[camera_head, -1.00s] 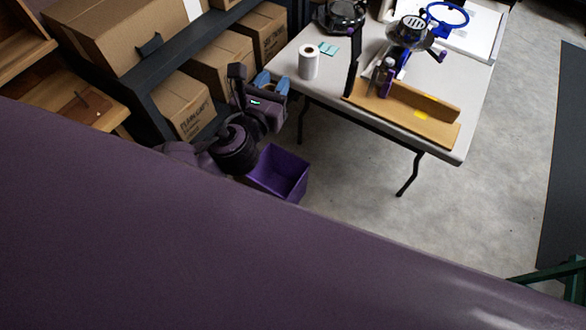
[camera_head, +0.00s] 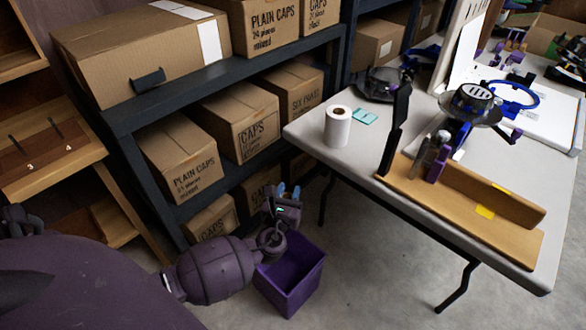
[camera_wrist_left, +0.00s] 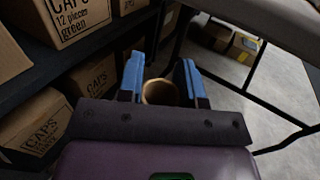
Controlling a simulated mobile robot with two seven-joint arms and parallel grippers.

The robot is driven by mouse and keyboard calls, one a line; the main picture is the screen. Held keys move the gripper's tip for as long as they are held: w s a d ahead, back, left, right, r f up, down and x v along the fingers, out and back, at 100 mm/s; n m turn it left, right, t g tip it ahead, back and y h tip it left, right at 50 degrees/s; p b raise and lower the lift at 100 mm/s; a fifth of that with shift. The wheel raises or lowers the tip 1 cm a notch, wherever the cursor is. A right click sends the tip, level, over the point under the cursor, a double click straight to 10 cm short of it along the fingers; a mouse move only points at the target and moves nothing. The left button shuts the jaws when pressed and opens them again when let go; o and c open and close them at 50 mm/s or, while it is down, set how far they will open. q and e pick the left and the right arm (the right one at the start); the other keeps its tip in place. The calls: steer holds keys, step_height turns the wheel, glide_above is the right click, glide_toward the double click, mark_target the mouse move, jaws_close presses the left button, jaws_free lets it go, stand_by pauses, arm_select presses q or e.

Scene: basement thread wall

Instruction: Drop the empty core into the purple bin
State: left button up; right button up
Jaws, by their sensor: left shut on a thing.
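The purple bin (camera_head: 305,282) stands on the floor left of the table, its open top facing up. My left gripper (camera_head: 284,192) shows in the head view just beyond the bin's far rim, blue fingers pointing away from my arm. In the left wrist view, my left gripper (camera_wrist_left: 161,80) is shut on the empty core (camera_wrist_left: 160,92), a brown cardboard tube whose round open end faces the camera between the blue fingers. In the head view the core is not clearly visible. My right gripper is not in view.
A grey table (camera_head: 310,135) stands at right with a white roll (camera_head: 338,130), a wooden jig (camera_head: 460,210) and a dark round device. Shelves (camera_head: 235,60) of cardboard boxes line the left side. The table's folding leg (camera_head: 458,287) stands right of the bin.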

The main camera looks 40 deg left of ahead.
arm_select(q)
steer(key=a+f+b, duration=0.1)
steer(key=f+b, duration=0.3)
steer(key=f, duration=0.7)
steer(key=s+a+f+b, duration=0.1)
steer(key=f+b, duration=0.4)
steer(key=f, duration=0.6)
steer(key=shift+s+a+n+y, duration=0.3)
steer(key=shift+a+y, duration=0.1)
steer(key=shift+a, duration=0.25)
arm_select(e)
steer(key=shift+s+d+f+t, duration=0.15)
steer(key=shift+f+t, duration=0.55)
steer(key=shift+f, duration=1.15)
arm_select(q)
steer(key=shift+w, duration=0.1)
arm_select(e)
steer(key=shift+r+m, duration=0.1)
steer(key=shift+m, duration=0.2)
arm_select(q)
steer(key=o, duration=1)
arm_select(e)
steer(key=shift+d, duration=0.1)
